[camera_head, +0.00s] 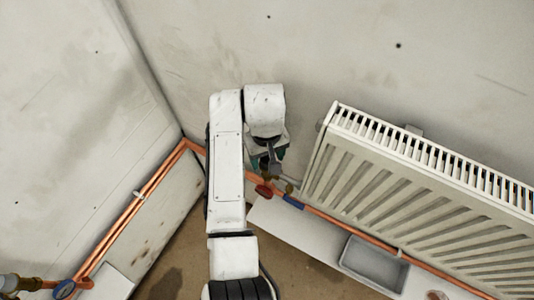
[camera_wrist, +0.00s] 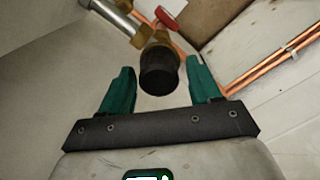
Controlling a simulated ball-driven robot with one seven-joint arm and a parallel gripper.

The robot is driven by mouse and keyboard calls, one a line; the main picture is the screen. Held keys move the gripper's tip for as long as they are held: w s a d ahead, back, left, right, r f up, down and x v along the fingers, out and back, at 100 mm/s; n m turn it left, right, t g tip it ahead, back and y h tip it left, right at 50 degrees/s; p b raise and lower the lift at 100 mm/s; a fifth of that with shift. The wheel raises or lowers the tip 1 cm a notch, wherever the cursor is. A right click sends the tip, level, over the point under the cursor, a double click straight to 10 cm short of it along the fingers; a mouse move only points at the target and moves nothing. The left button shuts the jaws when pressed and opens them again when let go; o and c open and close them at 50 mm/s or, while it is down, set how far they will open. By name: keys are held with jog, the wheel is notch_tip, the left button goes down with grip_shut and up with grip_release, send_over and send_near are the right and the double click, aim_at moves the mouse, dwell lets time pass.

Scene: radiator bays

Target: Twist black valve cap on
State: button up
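The black valve cap (camera_wrist: 158,74) is in the middle of the wrist view, at the end of a brass valve body (camera_wrist: 160,40). Whether it is fully seated cannot be told. My gripper (camera_wrist: 160,66) is open, with one teal finger on each side of the cap and a narrow gap showing on both sides.
The white radiator (camera_head: 420,200) is on the right. A red handle (camera_head: 263,190) and a blue handle (camera_head: 293,202) sit on the copper pipes below my gripper. A grey tray (camera_head: 373,263) lies on a pale board. Walls meet in a corner left of my arm.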

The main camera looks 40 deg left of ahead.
jog(key=c, duration=0.8)
jog(key=shift+c, duration=0.2)
jog(key=shift+f, duration=0.2)
jog(key=shift+p, duration=0.3)
jog(key=m+p, duration=0.1)
jog(key=m, duration=0.4)
jog(key=shift+d+m, duration=0.15)
jog(key=shift+m, duration=0.15)
jog(key=m+p, duration=0.1)
jog(key=m, duration=0.5)
jog(key=shift+d+f, duration=0.1)
jog(key=o, duration=1.1)
